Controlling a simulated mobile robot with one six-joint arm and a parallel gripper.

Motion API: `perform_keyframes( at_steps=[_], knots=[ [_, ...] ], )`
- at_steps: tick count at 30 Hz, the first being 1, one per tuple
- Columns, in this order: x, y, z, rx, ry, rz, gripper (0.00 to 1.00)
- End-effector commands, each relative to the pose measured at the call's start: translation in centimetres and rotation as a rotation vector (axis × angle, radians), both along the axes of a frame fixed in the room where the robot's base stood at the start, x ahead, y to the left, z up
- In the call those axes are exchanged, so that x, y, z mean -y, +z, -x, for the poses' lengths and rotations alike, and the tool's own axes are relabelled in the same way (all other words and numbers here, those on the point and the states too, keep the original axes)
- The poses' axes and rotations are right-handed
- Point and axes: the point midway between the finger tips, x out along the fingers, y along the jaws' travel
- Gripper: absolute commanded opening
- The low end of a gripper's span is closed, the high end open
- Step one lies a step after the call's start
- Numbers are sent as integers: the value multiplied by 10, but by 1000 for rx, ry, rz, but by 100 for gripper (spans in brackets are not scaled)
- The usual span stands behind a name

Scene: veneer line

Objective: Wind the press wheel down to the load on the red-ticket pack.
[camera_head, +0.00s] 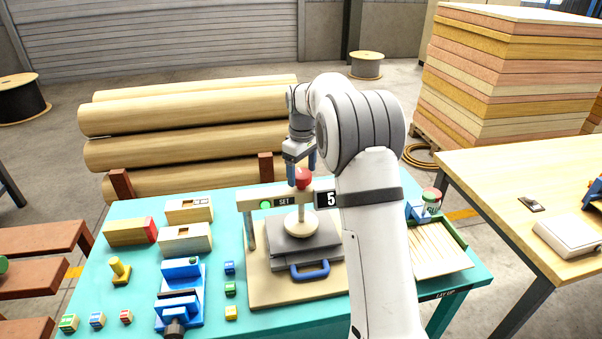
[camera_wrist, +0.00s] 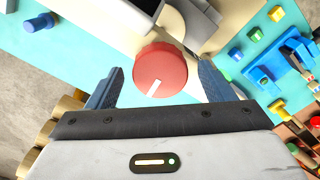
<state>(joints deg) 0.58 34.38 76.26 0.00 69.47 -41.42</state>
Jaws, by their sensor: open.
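The press (camera_head: 262,200) stands on a tan base on the teal table, with a green SET lamp and a display reading 5. Its red wheel (camera_head: 303,178) is on top; in the wrist view the wheel (camera_wrist: 163,66) shows a white mark towards the lower edge. My gripper (camera_head: 302,168) is open above the wheel. In the wrist view its blue fingers (camera_wrist: 160,68) stand on either side of the wheel, with gaps visible. A pale round pressing foot (camera_head: 301,222) hangs over a grey plate (camera_head: 322,238) with a blue handle. I cannot make out a red ticket on a pack there.
Left of the press are wooden boxes (camera_head: 184,238), a blue vise (camera_head: 180,290), a yellow knob piece (camera_head: 121,270) and several small colored blocks. A slatted tray (camera_head: 440,250) lies to the right, partly behind my arm. Logs (camera_head: 190,115) lie behind the table.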

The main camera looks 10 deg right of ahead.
Motion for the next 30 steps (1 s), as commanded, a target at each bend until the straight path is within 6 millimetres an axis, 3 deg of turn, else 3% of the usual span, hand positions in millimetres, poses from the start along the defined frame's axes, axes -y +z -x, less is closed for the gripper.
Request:
perform_keyframes(
  at_steps=[6,12,25,30],
  knots=[
    [0,38,-1,6,0,0,75],
    [0,63,-1,4,0,0,75],
    [1,70,1,4,-4,0,75],
    [0,87,27,29,-56,0,75]
  ],
)
